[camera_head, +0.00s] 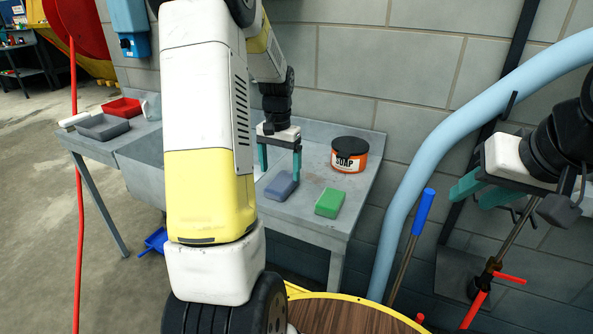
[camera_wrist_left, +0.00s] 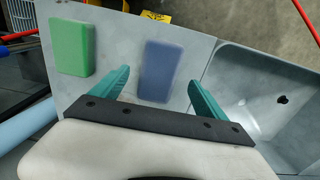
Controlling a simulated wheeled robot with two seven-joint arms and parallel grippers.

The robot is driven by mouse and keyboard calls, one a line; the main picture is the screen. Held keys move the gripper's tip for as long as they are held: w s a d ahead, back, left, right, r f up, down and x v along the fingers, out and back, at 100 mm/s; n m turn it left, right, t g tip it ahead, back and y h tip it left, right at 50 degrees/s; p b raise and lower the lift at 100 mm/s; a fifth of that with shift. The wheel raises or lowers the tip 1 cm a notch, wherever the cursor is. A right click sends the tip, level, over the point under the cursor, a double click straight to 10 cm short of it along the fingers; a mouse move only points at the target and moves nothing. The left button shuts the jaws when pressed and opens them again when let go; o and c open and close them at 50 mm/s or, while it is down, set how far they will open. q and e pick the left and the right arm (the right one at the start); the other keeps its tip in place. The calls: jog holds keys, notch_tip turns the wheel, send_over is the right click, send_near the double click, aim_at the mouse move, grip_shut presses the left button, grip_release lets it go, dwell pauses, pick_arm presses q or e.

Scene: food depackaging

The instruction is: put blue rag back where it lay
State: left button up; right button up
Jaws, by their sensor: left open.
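The blue rag (camera_head: 281,186), a flat blue-grey block, lies on the grey sink counter (camera_head: 301,207) between the basin and the green block. In the left wrist view the blue rag (camera_wrist_left: 160,70) lies on the bare counter, between and beyond my fingers. My left gripper (camera_head: 280,164) points down just above and behind the rag, open and empty; it also shows in the left wrist view (camera_wrist_left: 158,80). My right gripper (camera_head: 482,191) is at the right, away from the counter, with its two teal fingers apart and nothing between them.
A green block (camera_head: 330,203) lies right of the rag, with a soap tub (camera_head: 349,155) behind it. The sink basin (camera_wrist_left: 262,95) adjoins the rag's other side. Grey (camera_head: 103,126) and red (camera_head: 122,108) trays stand at the counter's left end. A light-blue pipe (camera_head: 421,157) rises at right.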

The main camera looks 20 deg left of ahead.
aim_at(281, 182)
pick_arm(q)
jog(key=s+d+r+t, duration=0.1)
jog(key=s+d+r, duration=0.25)
jog(key=r, duration=0.45)
jog(key=s+d+r+t, duration=0.2)
jog(key=s+d+r, duration=0.1)
jog(key=s+r, duration=0.3)
jog(key=s+d+r+t+h, duration=0.1)
jog(key=s+d, duration=0.2)
jog(key=s, duration=0.3)
jog(key=s+d+r+n+t+h, duration=0.1)
jog(key=s+d+t, duration=0.1)
jog(key=s, duration=0.4)
jog(key=shift+s+d+r, duration=0.25)
jog(key=shift+s+d, duration=0.05)
jog(key=shift+d, duration=0.4)
